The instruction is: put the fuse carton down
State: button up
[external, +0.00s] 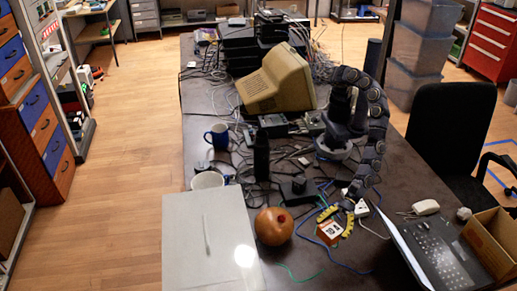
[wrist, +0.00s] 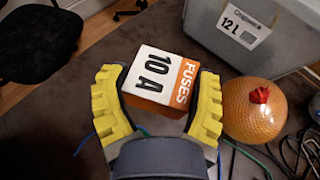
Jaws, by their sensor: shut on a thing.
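The fuse carton (external: 329,231) is a small white and orange box marked "10 A" and "FUSES"; it also shows in the wrist view (wrist: 160,72). My gripper (external: 336,220) has its yellow fingers shut on the carton from both sides, and the finger pads (wrist: 158,98) flank it in the wrist view. The carton is over the dark table (external: 345,262), at the front and right of the round orange object. I cannot tell whether its underside touches the table.
A round orange object with a red top (external: 274,226) sits just left of the carton. A large grey container (external: 210,245) stands farther left. A laptop-like dark device (external: 432,250) and an open cardboard box (external: 492,240) are at right. Cables lie behind and around the carton.

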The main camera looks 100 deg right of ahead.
aim_at(323, 264)
notch_tip(323, 264, down, 15)
jog(key=shift+f, duration=0.1)
dwell(0.8)
jog(key=shift+f, duration=0.1)
jog(key=o, duration=1.2)
jog(key=shift+c, duration=0.2)
jog(key=shift+s+d, duration=0.1)
jog(key=v, duration=0.6)
jog(key=shift+s+r, duration=0.25)
jog(key=shift+s+d+r, duration=0.1)
jog(key=shift+s+d, duration=0.1)
jog(key=shift+d, duration=0.15)
